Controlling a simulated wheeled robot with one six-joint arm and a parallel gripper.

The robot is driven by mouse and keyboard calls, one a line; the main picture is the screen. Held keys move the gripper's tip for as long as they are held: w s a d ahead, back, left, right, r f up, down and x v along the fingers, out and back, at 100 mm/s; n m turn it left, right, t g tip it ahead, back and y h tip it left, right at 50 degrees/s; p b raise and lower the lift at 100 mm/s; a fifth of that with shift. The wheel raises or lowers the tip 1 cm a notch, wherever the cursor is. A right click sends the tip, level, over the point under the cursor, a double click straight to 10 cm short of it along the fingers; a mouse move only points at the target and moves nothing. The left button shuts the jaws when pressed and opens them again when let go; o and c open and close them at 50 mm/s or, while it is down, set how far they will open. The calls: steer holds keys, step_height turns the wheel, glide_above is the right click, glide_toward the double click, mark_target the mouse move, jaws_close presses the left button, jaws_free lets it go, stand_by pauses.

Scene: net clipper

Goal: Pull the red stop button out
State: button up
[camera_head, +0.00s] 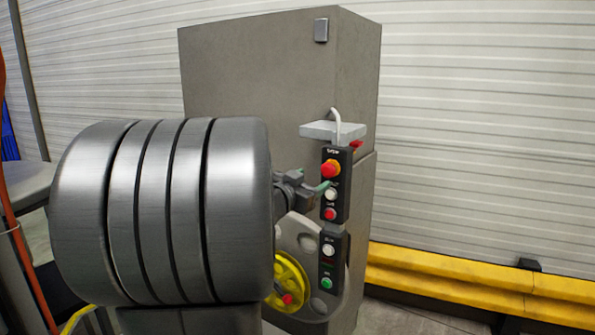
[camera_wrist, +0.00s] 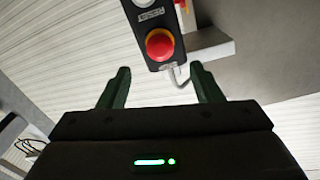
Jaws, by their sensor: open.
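The red stop button (camera_head: 331,169) is a round red knob on a yellow-orange base near the top of a dark control box (camera_head: 334,208). In the wrist view the red button (camera_wrist: 159,43) shows on the box (camera_wrist: 141,20), ahead of and between my two fingers. My gripper (camera_wrist: 160,82) is open with dark green fingers spread apart and nothing between them. In the head view my gripper (camera_head: 321,187) shows small beside the box, just below and left of the button. I cannot tell the exact gap to the button.
Below the button sit a white button (camera_head: 331,194), another red button (camera_head: 330,214) and a lower panel with a green button (camera_head: 326,283). A light shelf (camera_head: 333,131) juts out above. A yellow wheel (camera_head: 288,282) and yellow rail (camera_head: 450,276) stand low.

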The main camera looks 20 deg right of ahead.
mark_target(327, 171)
steer(key=x, duration=0.7)
steer(key=shift+w+d+p, duration=0.2)
steer(key=shift+d+p, duration=0.1)
steer(key=shift+p, duration=0.05)
steer(key=shift+c, duration=0.2)
jaws_close()
steer(key=shift+s+a+r+p, duration=0.15)
steer(key=shift+s+a+p, duration=0.2)
steer(key=shift+p, duration=0.3)
steer(key=shift+a, duration=0.15)
steer(key=shift+f, duration=0.25)
steer(key=shift+c, duration=1.9)
jaws_free()
steer(key=o, duration=0.4)
steer(key=shift+s+r, duration=0.1)
